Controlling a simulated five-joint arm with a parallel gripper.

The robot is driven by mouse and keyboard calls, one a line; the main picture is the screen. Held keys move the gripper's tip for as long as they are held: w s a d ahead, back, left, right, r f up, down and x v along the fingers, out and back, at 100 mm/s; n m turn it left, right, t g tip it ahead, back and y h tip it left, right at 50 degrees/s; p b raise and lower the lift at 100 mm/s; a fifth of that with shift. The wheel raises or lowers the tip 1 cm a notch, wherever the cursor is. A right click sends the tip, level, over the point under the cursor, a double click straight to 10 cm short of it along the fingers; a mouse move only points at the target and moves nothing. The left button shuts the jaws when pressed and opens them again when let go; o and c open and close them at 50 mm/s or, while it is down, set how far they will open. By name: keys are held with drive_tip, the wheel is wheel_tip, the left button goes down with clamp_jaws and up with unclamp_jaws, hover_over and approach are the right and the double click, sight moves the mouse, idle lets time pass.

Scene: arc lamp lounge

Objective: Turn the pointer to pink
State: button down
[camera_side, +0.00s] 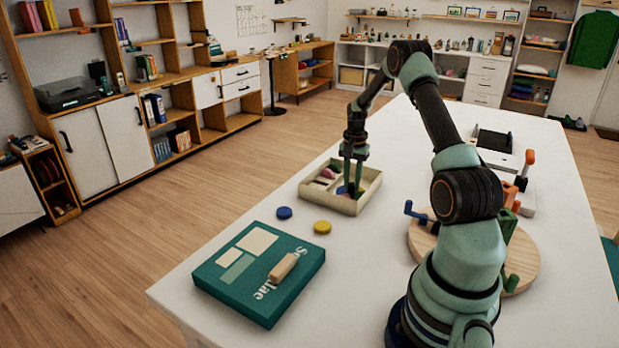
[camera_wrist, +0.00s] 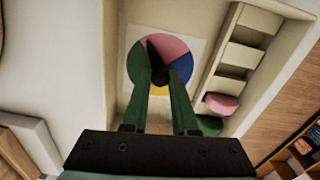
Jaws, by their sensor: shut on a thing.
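A round dial (camera_wrist: 172,46) with pink, blue, yellow and green sectors lies flat in a pale tray (camera_side: 345,207), on a white square. A dark pointer (camera_wrist: 153,47) sits on the dial, its narrow end toward the upper left in the wrist view, close to where green and pink meet. My gripper (camera_wrist: 160,76) is shut on the pointer, a green finger on each side of its hub. The fingers hide part of the dial's lower half. In the side view my gripper (camera_side: 352,189) reaches down into the tray, and the pointer is too small to make out.
A pink piece (camera_wrist: 221,103) and a green piece (camera_wrist: 209,125) lie by the tray's slots. Blue (camera_side: 284,212) and yellow discs (camera_side: 322,227) lie outside the tray. A teal box (camera_side: 235,290) with a wooden roller (camera_side: 284,266) is nearer; a round wooden board (camera_side: 527,255) stands right.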

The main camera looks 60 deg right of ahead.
sight(352, 184)
drive_tip(key=m, duration=0.6)
drive_tip(key=shift+m, duration=0.4)
idle(0.3)
drive_tip(key=c, duration=0.7)
unclamp_jaws()
drive_tip(key=shift+r, duration=0.1)
wheel_tip(352, 184, up, 12)
drive_tip(key=shift+f, duration=0.1)
